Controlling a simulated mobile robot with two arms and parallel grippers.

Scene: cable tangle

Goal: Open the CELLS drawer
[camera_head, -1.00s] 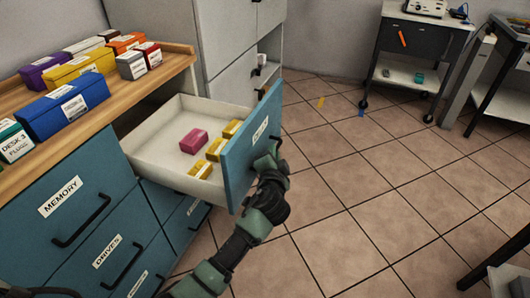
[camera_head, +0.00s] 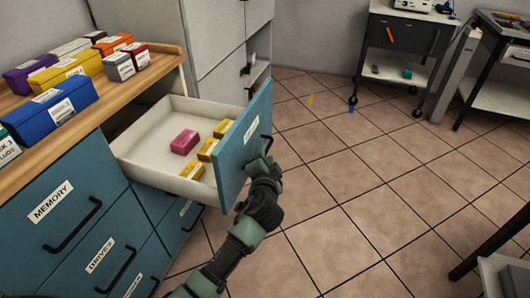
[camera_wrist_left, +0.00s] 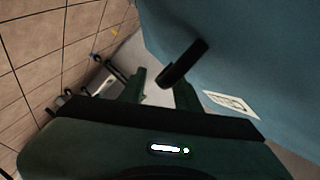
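A teal drawer (camera_head: 232,160) stands well pulled out of the cabinet. The label on its front is too small to read for certain. A pink box (camera_head: 185,142) and several yellow boxes (camera_head: 208,149) lie inside it. My left gripper (camera_head: 265,150) is at the outer face of this drawer, by its dark handle (camera_head: 268,145). In the left wrist view, the handle (camera_wrist_left: 184,63) lies between the two fingers of my left gripper (camera_wrist_left: 160,92), with gaps showing beside it, so the fingers look open. My right gripper is not in view.
The wooden cabinet top (camera_head: 140,88) carries several coloured boxes. Closed drawers labelled MEMORY (camera_head: 60,215) and DRIVES (camera_head: 105,262) are below. A grey cabinet (camera_head: 215,50) stands behind. The tiled floor (camera_head: 340,180) to the right is mostly clear, with a cart (camera_head: 400,45) beyond.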

